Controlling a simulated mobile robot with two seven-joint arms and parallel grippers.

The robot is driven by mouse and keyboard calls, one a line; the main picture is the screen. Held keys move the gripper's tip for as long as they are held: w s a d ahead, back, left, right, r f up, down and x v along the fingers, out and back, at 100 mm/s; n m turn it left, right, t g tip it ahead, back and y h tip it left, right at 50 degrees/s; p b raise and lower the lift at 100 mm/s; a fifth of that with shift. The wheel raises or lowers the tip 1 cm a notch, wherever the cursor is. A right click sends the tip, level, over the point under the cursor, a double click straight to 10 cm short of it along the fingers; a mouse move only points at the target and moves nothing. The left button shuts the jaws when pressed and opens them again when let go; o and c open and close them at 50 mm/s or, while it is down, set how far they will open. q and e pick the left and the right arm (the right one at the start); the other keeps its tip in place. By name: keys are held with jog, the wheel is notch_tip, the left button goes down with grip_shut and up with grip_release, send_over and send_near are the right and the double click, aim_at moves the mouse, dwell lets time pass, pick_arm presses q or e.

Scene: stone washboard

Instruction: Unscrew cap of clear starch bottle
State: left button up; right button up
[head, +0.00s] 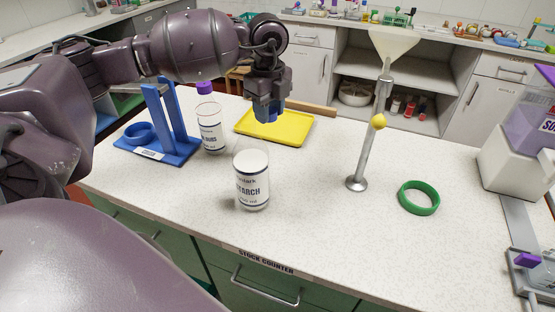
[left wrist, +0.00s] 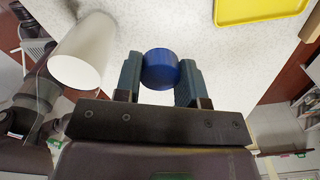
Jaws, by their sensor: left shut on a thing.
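The starch bottle (head: 252,182), white with a partly readable "…ARCH" label, stands upright near the front of the speckled counter. Its top looks white, with no blue cap on it. A white cylinder (left wrist: 84,52), apparently this bottle, shows at the left in the left wrist view. My left gripper (head: 268,110) is shut on a round blue cap (left wrist: 161,70), one finger on each side. The gripper holds it above the counter, apart from the bottle and behind it to the right. My right gripper is in neither view.
A purple-capped bottle (head: 210,128) stands behind the starch bottle, next to a blue stand (head: 172,140). A yellow tray (head: 296,130) lies behind. A metal funnel stand (head: 358,182) and a green ring (head: 418,184) are right. The counter between starch bottle and funnel stand is clear.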

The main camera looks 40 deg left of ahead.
aim_at(271, 166)
pick_arm(q)
notch_tip(271, 166, down, 14)
jog(key=shift+f+b, duration=0.2)
jog(key=shift+b, duration=0.5)
jog(key=shift+f, duration=0.15)
jog(key=shift+f, duration=0.1)
jog(key=o, duration=1)
notch_tip(271, 166, up, 12)
jog(key=p, duration=0.1)
jog(key=shift+r, duration=0.25)
